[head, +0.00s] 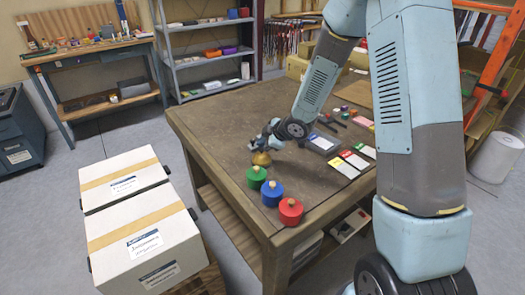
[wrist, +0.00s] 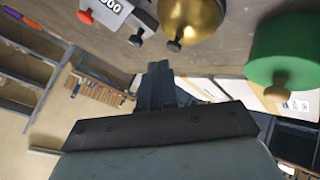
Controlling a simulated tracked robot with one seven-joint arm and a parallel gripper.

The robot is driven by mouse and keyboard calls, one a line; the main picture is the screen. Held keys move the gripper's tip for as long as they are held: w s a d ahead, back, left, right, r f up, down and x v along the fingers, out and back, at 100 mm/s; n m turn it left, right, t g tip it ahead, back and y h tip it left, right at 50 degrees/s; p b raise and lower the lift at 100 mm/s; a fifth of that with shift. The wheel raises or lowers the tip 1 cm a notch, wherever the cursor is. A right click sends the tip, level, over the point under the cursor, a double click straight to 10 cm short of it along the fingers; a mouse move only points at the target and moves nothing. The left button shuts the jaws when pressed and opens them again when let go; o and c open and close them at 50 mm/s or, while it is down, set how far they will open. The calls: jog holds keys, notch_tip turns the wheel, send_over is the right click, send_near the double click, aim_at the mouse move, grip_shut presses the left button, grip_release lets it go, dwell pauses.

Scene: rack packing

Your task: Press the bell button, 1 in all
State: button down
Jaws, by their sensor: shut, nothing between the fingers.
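The bell is a gold dome (head: 261,159) on the table, near its left edge in the head view. In the wrist view the gold dome (wrist: 190,14) is at the top, with a dark button (wrist: 175,46) at its tip. My gripper (head: 262,143) is just above the bell in the head view; I cannot tell whether it touches. In the wrist view my dark fingers (wrist: 158,72) are together and empty, and they appear below the button with a small gap in the picture.
Green (head: 256,177), blue (head: 271,193) and red (head: 290,211) knobbed cylinders stand in a row nearer the front. A grey counter (wrist: 115,14) is beside the bell in the wrist view. Cards and small items lie to the right. The table's far left is clear.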

jog(key=shift+s+f, duration=0.1)
jog(key=shift+f, duration=0.7)
dwell(1.5)
dwell(0.4)
jog(key=shift+r, duration=0.9)
jog(key=shift+r, duration=2.5)
